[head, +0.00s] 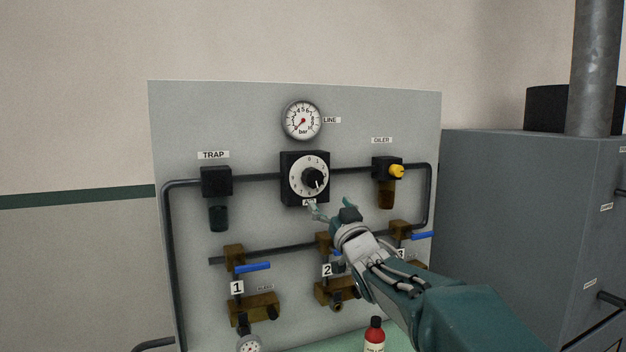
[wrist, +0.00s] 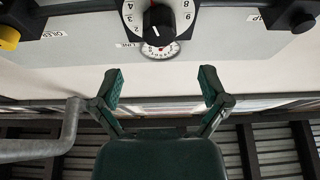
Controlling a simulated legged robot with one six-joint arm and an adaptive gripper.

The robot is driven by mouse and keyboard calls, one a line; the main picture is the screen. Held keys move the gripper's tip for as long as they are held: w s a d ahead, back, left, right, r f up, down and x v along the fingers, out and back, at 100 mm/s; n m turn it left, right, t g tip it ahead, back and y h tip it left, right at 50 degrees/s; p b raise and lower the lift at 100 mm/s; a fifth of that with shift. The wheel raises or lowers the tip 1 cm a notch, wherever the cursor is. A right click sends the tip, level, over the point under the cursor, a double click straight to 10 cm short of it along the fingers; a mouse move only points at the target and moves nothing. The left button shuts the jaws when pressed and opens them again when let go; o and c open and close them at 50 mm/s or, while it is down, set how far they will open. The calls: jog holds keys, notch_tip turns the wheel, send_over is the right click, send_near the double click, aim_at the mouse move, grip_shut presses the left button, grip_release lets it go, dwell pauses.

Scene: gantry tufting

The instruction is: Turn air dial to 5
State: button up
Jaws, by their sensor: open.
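The air dial (head: 297,178) is a white numbered disc on a black square box, with a black knob (head: 313,180) at its centre. In the wrist view the picture is upside down: the knob (wrist: 158,22) is at the top, beyond and apart from the open fingers of my gripper (wrist: 160,78). Several dial numbers show at its sides.
A round LINE gauge (head: 302,120) is above the dial. The trap (head: 216,182) is left and the oiler (head: 387,168) with its yellow knob right, joined by dark pipe. Blue-handled valves (head: 252,267) sit below.

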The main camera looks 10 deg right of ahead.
aim_at(316, 182)
jog(key=x, duration=0.9)
jog(key=shift+w+r, duration=0.15)
jog(key=shift+w, duration=0.25)
jog(key=shift+c, duration=0.3)
jog(key=c, duration=1.1)
